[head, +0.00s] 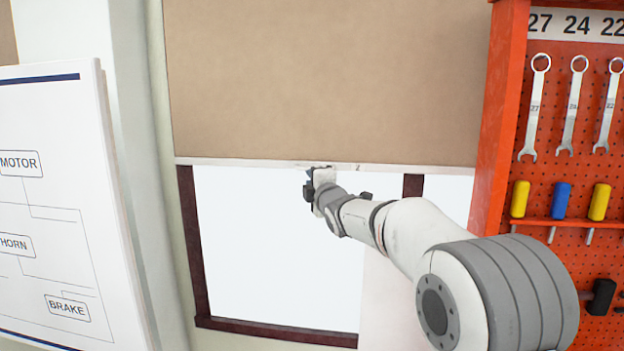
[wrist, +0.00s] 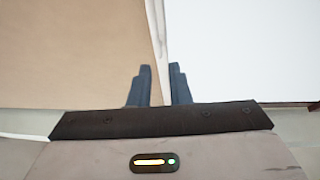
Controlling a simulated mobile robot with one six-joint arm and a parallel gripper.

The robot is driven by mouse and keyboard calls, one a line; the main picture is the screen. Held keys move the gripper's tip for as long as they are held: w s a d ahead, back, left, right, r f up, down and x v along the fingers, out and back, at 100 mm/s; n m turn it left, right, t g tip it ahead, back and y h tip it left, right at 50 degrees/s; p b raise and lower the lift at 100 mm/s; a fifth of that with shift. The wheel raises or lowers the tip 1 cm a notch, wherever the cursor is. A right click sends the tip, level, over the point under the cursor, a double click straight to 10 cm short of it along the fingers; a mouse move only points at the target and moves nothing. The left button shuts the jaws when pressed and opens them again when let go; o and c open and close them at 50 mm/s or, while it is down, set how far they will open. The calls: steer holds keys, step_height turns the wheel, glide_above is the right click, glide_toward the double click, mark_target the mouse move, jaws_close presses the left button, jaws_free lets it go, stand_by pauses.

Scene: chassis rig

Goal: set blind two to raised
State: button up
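A tan blind (head: 325,80) covers the upper part of the window in the head view, its pale bottom rail (head: 420,168) hanging level across the opening. A small mark on the rail looks like a 2, though it is hard to read. My gripper (head: 318,178) is at the rail, left of that mark. In the wrist view, the blind fabric (wrist: 75,55) fills the left side and the rail (wrist: 158,45) runs down between the two dark fingers of my gripper (wrist: 160,72). The fingers are close together and look closed on it; the contact itself is partly hidden.
The bare window pane (head: 275,250) shows below the rail, within a dark red frame (head: 280,334). An orange tool board (head: 575,180) with wrenches and screwdrivers stands close on the right. A white diagram board (head: 50,210) stands on the left.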

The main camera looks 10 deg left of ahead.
steer(key=shift+t+h, duration=0.3)
steer(key=shift+t, duration=0.6)
steer(key=p+x, duration=0.1)
steer(key=x, duration=0.1)
steer(key=d+p+x, duration=0.1)
steer(key=x, duration=0.2)
steer(key=p+x, duration=0.1)
steer(key=x, duration=0.1)
steer(key=shift+w+d+f+p, duration=0.15)
steer(key=shift+w+p, duration=0.2)
steer(key=shift+w, duration=0.25)
steer(key=shift+c, duration=0.6)
jaws_close()
